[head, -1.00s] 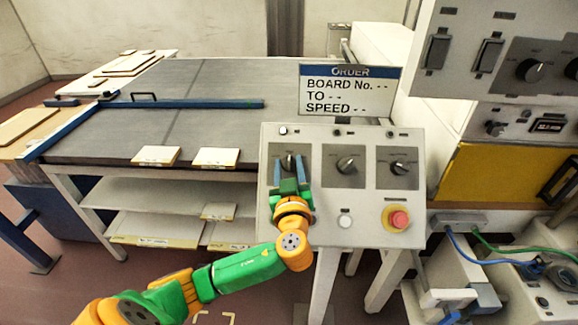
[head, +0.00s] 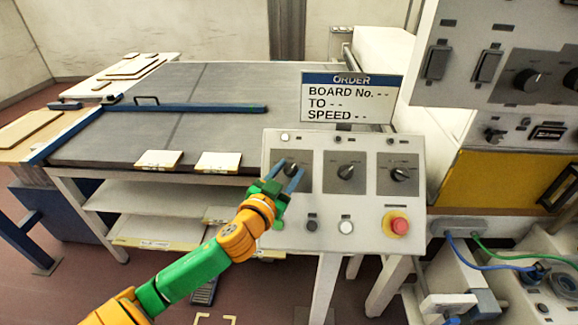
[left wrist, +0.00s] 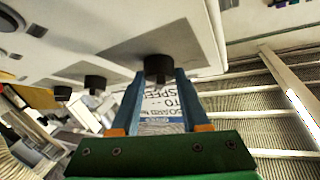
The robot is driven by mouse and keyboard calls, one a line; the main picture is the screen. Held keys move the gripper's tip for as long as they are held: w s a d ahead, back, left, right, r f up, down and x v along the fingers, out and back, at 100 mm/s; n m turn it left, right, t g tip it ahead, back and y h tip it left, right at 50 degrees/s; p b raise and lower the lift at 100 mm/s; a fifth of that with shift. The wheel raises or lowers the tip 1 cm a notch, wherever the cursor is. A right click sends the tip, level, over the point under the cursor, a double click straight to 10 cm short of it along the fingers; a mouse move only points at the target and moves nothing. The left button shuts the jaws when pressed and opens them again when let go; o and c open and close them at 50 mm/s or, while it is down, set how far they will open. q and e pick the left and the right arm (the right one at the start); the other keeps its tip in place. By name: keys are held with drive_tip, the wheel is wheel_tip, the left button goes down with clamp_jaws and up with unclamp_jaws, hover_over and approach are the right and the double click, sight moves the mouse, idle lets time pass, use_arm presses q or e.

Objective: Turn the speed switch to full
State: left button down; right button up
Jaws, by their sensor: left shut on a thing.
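A pale control panel (head: 327,213) carries three black rotary knobs: a left knob (head: 290,169), a middle knob (head: 346,172) and a right knob (head: 399,174). Their labels are too small to read, so I cannot tell which is the speed switch. My left gripper (head: 286,175) is at the left knob, its blue fingers on either side of it. In the left wrist view the gripper (left wrist: 158,75) is shut on this knob (left wrist: 158,66). The fingers partly hide the knob and its pointer. My right gripper is out of view.
An order sign (head: 346,97) above the panel reads "SPEED - -". A red stop button (head: 398,225) and a white button (head: 346,227) sit low on the panel. A grey conveyor table (head: 180,110) lies left, and a cabinet with switches (head: 500,60) stands right.

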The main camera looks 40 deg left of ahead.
use_arm(q)
drive_tip(key=m+h+p, duration=0.2)
drive_tip(key=m, duration=0.1)
drive_tip(key=m+h+p, duration=0.1)
drive_tip(key=shift+a+r+g+p, duration=0.15)
drive_tip(key=shift+r+g+p, duration=0.15)
drive_tip(key=shift+g, duration=0.1)
drive_tip(key=shift+f+m+h+p, duration=0.1)
drive_tip(key=shift+m+h+p, duration=0.5)
drive_tip(key=shift+m, duration=0.2)
drive_tip(key=shift+f, duration=0.1)
drive_tip(key=shift+c, duration=2)
unclamp_jaws()
